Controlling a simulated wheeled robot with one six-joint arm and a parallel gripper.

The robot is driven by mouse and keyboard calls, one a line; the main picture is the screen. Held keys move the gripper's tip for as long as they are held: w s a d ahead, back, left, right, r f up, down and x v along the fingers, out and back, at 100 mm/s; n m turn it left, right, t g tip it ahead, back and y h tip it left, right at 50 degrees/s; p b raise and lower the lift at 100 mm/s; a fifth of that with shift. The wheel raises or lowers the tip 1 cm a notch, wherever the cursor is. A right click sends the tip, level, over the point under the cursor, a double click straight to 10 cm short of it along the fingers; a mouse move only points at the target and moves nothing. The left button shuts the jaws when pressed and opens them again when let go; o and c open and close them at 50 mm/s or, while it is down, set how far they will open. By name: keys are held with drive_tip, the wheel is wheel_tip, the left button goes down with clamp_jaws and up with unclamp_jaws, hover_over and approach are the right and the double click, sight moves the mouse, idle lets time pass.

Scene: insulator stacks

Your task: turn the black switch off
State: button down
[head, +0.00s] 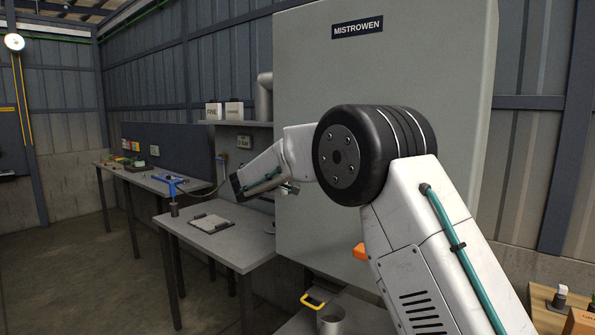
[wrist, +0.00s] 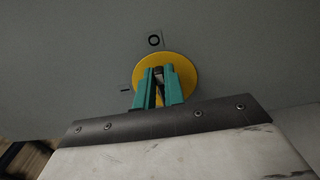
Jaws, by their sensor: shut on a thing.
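The black switch (wrist: 159,85) sits on a round yellow plate (wrist: 186,68) on a grey panel in the wrist view. Only a dark sliver of it shows between my fingers. My gripper (wrist: 158,73) has its two teal fingers shut on the switch, in front of the plate. An "O" mark (wrist: 154,40) is above the plate and a short dash mark (wrist: 125,90) is at its left. The switch's exact angle is hard to tell. In the head view the switch is hidden.
The grey cabinet (head: 400,60) labelled MISTROWEN stands before me, with my arm across it. A yellow handle (head: 312,300) and a metal cup (head: 331,320) are low down. Open floor lies at the far left.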

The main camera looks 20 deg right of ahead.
drive_tip(key=shift+f, duration=0.2)
idle(0.3)
drive_tip(key=c, duration=1.5)
unclamp_jaws()
drive_tip(key=shift+r, duration=0.1)
drive_tip(key=v, duration=0.8)
